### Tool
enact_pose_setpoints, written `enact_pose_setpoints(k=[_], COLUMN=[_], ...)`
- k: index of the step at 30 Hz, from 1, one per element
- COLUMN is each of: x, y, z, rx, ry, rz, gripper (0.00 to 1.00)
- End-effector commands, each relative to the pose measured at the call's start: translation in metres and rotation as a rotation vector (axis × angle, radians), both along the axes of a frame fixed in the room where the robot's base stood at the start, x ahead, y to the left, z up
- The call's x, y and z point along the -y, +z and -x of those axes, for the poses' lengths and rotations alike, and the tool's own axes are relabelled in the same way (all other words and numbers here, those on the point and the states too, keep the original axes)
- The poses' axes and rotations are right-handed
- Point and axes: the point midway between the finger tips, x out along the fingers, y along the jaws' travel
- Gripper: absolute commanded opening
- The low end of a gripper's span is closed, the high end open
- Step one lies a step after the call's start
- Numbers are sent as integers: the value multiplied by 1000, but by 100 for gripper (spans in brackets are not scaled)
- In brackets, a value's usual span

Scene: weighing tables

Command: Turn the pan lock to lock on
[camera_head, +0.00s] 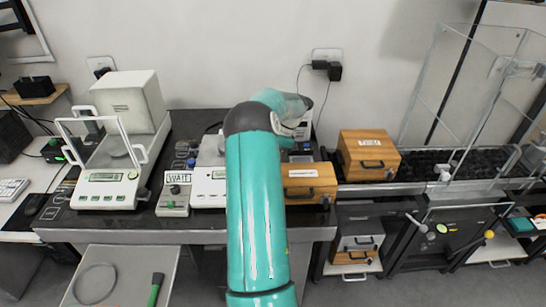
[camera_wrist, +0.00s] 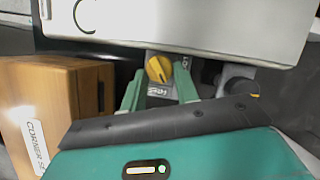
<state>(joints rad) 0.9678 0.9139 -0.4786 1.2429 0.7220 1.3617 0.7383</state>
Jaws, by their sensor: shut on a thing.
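In the wrist view a yellow knob (camera_wrist: 158,68) sits on a small grey block with a dark, hard-to-read label below it. My gripper (camera_wrist: 159,71) has its two green fingers on either side of this knob and is shut on it. The knob has a dark line across its face, running at a slant. In the head view my teal arm reaches forward over the middle of the table and hides the gripper and the knob. A white balance (camera_head: 209,187) shows partly at the arm's left.
A wooden box (camera_wrist: 88,85) stands close at the left in the wrist view, and a white housing (camera_wrist: 190,22) fills the top.

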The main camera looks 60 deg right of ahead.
Motion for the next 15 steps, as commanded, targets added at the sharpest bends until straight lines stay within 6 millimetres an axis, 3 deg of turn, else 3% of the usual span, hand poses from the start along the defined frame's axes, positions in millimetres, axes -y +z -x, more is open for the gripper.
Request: enact_pose_setpoints(k=[15], x=[2], y=[0], z=[0], rx=[0], ry=[92], rz=[3], gripper=[7])
